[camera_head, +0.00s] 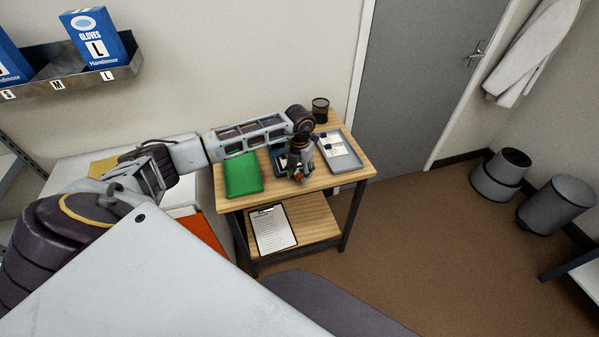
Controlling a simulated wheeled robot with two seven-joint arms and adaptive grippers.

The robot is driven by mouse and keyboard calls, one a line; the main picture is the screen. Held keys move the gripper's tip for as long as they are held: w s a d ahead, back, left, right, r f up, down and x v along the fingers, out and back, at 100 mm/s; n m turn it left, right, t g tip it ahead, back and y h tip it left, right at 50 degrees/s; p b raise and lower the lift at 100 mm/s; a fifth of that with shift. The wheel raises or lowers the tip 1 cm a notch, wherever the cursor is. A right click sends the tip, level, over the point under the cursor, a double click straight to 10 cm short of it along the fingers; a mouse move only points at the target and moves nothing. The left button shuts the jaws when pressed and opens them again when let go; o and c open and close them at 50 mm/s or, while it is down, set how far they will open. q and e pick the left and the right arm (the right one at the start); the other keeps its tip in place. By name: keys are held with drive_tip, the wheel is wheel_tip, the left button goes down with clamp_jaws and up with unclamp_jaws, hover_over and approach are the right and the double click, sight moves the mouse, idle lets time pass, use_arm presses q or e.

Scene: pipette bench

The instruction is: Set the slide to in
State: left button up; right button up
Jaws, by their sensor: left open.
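My left arm reaches in from the left, over a small wooden table (355,172). My left gripper (299,178) points down above the table's front middle, with its jaws open. A dark teal item (279,159) lies just left of the gripper, partly hidden by my wrist and arm. A grey tray (345,163) with small items in it sits just right of the gripper. I cannot make out the slide or its position at this size; my wrist may hide it. My right gripper is not in view.
A green pad (242,174) lies at the table's left, and a dark mesh cup (320,109) stands at the back. A clipboard (273,229) lies on the lower shelf. A grey door (408,80) is behind; two bins (500,176) stand right. The floor between is clear.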

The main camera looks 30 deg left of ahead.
use_arm(q)
clamp_jaws()
idle(0.3)
